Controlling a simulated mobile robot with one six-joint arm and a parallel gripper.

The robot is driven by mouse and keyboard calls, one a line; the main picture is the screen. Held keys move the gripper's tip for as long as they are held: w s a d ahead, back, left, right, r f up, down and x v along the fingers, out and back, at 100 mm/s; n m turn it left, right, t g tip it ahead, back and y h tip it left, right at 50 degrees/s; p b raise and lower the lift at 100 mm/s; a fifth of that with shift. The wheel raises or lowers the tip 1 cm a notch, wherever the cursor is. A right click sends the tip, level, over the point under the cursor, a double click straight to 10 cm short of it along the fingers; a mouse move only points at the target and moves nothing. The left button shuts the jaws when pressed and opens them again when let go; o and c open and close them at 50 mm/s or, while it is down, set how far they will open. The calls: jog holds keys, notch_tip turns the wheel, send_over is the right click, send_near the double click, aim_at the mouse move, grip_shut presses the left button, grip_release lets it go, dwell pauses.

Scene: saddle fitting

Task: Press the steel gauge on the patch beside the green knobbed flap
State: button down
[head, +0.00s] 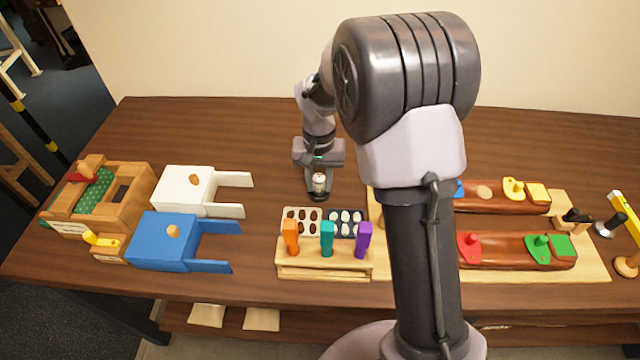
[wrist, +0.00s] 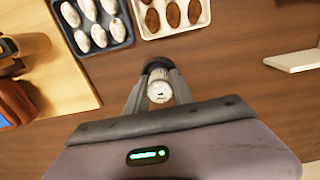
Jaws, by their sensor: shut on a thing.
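My gripper (head: 318,172) is shut on the steel gauge (head: 319,184), a small silvery cylinder with a dark foot. In the wrist view the gauge (wrist: 159,91) stands between the fingers, its pale round top facing the camera. It is at the back middle of the table; I cannot tell whether its foot touches the wood. The green knobbed flap (head: 540,243) lies at the right end of the front brown saddle (head: 505,257), beside a green block (head: 563,245). I cannot make out a distinct patch beside it.
My arm hides part of the saddle board (head: 592,268). The rear saddle (head: 500,203) carries a yellow flap (head: 514,187). A rack (head: 325,270) with coloured handles and two trays of ovals (head: 301,209) stand in front of the gripper. Bare table lies behind the saddles.

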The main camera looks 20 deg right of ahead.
aim_at(319, 177)
jog(key=shift+r, duration=0.1)
notch_tip(319, 177, up, 5)
jog(key=p, duration=0.4)
